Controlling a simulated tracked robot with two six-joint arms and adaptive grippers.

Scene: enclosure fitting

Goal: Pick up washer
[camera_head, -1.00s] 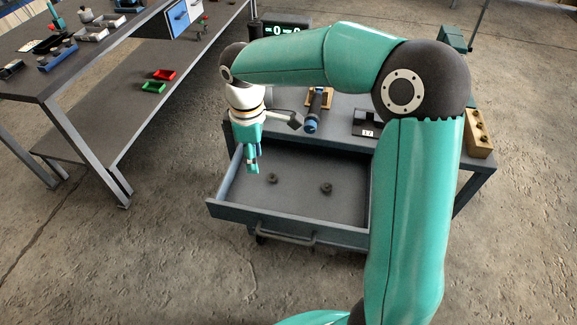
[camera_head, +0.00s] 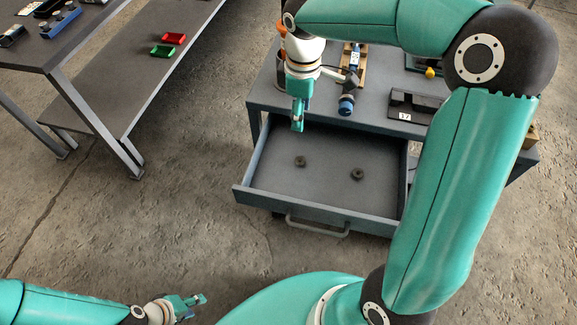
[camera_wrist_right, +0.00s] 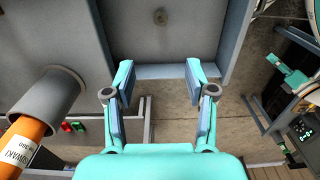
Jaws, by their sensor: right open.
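Two small dark ring-like parts lie apart on the floor of the open drawer (camera_head: 262,195): a left one (camera_head: 300,161) and a right one (camera_head: 357,174). I cannot tell for certain which is a washer. One such part (camera_wrist_right: 160,16) shows at the top of the right wrist view, beyond the fingertips. My right gripper (camera_head: 298,125) points down above the drawer's rear left, apart from both parts. In the right wrist view its fingers (camera_wrist_right: 160,80) are spread and empty. My left gripper (camera_head: 196,305) is low at the bottom left, its fingers apart with nothing between them.
The cabinet top (camera_head: 375,108) behind the drawer carries a dark block marked 17 (camera_head: 415,106) and a blue-ended cylindrical tool (camera_head: 346,104). The drawer's walls and front handle (camera_head: 318,228) stick out.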

